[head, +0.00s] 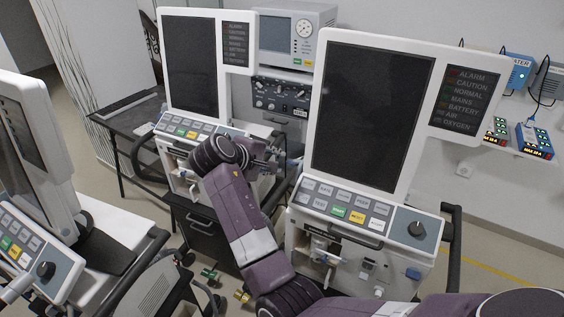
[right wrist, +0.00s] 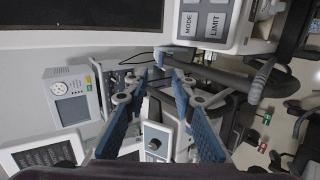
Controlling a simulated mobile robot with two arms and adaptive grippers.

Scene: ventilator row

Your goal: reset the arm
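My right arm comes in from the bottom right of the head view and bends up between two ventilators. Its dark wrist is in front of the middle ventilator (head: 190,65). The right gripper (head: 281,163) points right, near the left side of the nearer ventilator (head: 370,110); it is small and partly hidden there. In the right wrist view the two blue fingers of this gripper (right wrist: 159,82) are apart, with nothing visible held between them. A dark handle bar (right wrist: 225,77) shows beyond the fingertips; I cannot tell whether they touch it. My left gripper is not in view.
Another ventilator (head: 25,150) stands at the left. Small devices (head: 535,140) sit on a wall shelf at the right.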

